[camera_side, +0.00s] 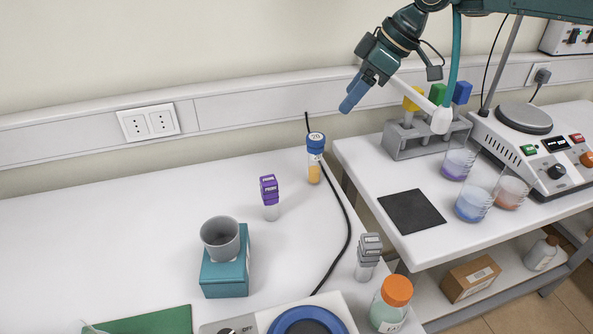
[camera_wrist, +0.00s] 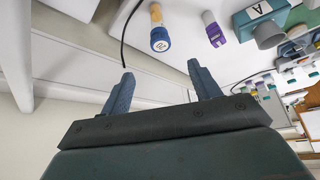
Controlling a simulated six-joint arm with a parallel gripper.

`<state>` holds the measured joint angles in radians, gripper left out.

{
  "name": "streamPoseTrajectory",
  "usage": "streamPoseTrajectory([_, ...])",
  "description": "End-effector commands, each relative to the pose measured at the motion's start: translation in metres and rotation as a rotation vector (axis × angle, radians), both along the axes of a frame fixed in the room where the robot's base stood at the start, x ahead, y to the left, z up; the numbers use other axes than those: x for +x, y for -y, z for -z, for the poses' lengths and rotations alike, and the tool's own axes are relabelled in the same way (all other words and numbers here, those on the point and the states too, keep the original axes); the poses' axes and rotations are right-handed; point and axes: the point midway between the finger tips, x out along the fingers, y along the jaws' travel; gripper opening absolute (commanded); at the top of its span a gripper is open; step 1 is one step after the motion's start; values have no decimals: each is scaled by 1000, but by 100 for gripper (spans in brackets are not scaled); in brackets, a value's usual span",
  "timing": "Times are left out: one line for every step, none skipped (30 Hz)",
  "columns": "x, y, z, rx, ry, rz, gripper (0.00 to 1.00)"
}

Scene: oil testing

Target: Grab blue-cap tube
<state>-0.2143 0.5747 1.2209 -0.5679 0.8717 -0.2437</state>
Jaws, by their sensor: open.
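The blue-cap tube (camera_side: 314,168) stands upright on the white bench, near the back and close to its right end. It has a clear body with amber contents and a label on the cap. In the wrist view the blue-cap tube (camera_wrist: 159,38) appears just beyond the gap between my fingers. My gripper (camera_side: 351,97) is raised above the bench, up and to the right of the tube in the side view. In the wrist view my gripper (camera_wrist: 161,72) is open, with nothing between its two blue fingers.
A purple-cap tube (camera_side: 269,190) stands left of the blue-cap tube. A black cable (camera_side: 347,235) runs close by on the right. A grey-cap tube (camera_side: 368,250), an orange-lidded bottle (camera_side: 393,295) and a teal block with a grey cup (camera_side: 220,240) stand nearer the front.

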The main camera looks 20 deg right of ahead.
Motion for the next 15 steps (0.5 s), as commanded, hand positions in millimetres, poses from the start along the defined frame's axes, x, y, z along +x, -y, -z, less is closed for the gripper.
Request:
streamPoseTrajectory([0,-1,1,0,-1,0,62])
streamPoseTrajectory([0,-1,2,0,-1,0,62])
streamPoseTrajectory([1,-2,4,0,-2,0,62])
streamPoseTrajectory([1,-3,6,-1,-2,0,62])
streamPoseTrajectory([2,-4,8,0,-3,0,62])
streamPoseTrajectory([3,-6,12,-1,-4,0,62])
streamPoseTrajectory([4,-7,15,0,-3,0,62])
streamPoseTrajectory([5,-9,18,0,-3,-1,62])
streamPoseTrajectory([6,-11,23,0,-3,-1,62])
streamPoseTrajectory([7,-13,26,-1,-4,0,62])
streamPoseTrajectory([9,-14,30,-1,-4,1,62])
streamPoseTrajectory([11,-17,36,-1,-4,1,62])
streamPoseTrajectory([12,-19,40,0,-3,0,62])
streamPoseTrajectory([13,-21,44,-1,-4,0,62])
streamPoseTrajectory([15,-23,49,-1,-4,0,62])
